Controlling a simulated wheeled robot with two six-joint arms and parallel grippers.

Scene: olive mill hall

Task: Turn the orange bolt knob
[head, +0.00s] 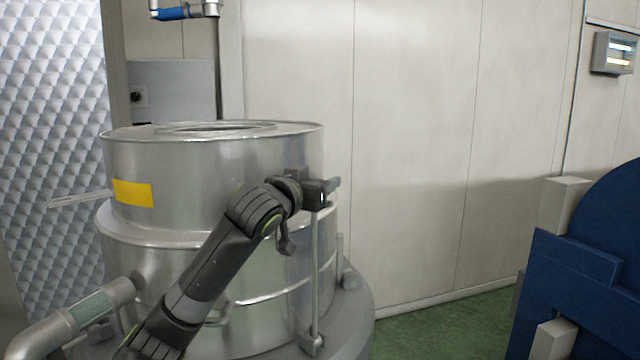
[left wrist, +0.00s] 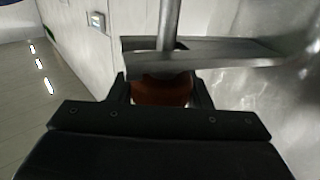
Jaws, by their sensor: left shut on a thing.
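The orange bolt knob (left wrist: 162,92) shows in the left wrist view between my left gripper's two fingers, dark orange-brown in the shade. My left gripper (left wrist: 160,90) is shut on it. In the head view my left gripper (head: 318,192) is at the right side of the steel drum (head: 210,170), at the top of a thin upright rod (head: 314,270). The knob is hidden there behind the gripper. In the left wrist view a metal bracket plate (left wrist: 225,56) and a rod (left wrist: 169,22) are just beyond the knob. My right gripper is not in view.
A yellow label (head: 132,193) is on the drum. A steel pipe (head: 75,318) is at lower left. A blue machine (head: 585,275) stands at right. Green floor (head: 445,328) between is clear. A panel with lit strips (head: 614,53) hangs on the wall.

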